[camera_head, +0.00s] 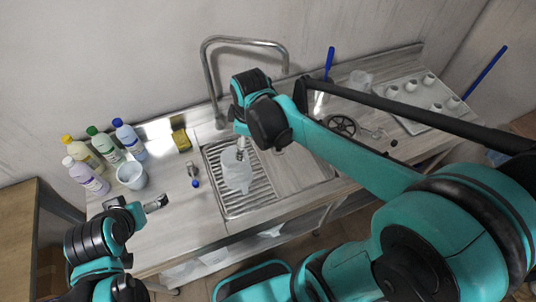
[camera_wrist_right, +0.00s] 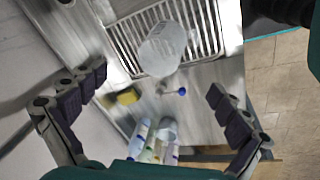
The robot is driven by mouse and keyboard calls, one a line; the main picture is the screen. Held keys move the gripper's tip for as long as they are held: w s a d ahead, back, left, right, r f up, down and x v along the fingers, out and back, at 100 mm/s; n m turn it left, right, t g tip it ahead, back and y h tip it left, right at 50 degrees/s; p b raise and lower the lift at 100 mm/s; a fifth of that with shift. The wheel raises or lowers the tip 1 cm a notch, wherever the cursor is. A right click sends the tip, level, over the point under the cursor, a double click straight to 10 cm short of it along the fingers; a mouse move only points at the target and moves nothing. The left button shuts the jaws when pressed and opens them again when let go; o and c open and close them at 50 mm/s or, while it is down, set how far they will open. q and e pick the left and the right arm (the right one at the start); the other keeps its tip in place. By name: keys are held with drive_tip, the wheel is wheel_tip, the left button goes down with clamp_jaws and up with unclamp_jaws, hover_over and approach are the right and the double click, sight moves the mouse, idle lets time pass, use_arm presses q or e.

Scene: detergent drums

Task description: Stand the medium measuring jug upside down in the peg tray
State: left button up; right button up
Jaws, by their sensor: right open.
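A translucent whitish jug (camera_head: 237,174) stands on the slatted drainer of the sink, and it also shows in the right wrist view (camera_wrist_right: 162,50). I cannot tell its size class for certain. My right gripper (camera_head: 242,150) is above and beside this jug in the head view. In the wrist view my right gripper (camera_wrist_right: 158,103) is open with wide-spread fingers and nothing between them. The peg tray (camera_head: 408,121), pale with several white pegs, lies at the counter's right end. My left gripper (camera_head: 140,206) is low at left, apart from everything; its opening is unclear.
A white tub (camera_head: 131,175) and several detergent bottles (camera_head: 105,147) stand at the left. A yellow sponge (camera_head: 181,140) and a blue-ended tool (camera_head: 195,182) lie left of the sink. A tall faucet (camera_head: 210,80) rises behind.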

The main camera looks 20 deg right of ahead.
drive_tip(key=s+d+r+m+t, duration=0.2)
drive_tip(key=s+d+m+t, duration=0.1)
drive_tip(key=s+m, duration=0.7)
drive_tip(key=shift+s+d+m+t, duration=0.3)
drive_tip(key=shift+d+m+t, duration=0.1)
drive_tip(key=shift+m+t, duration=0.25)
wheel_tip(320, 180, down, 15)
drive_tip(key=b, duration=1.5)
drive_tip(key=shift+f, duration=0.1)
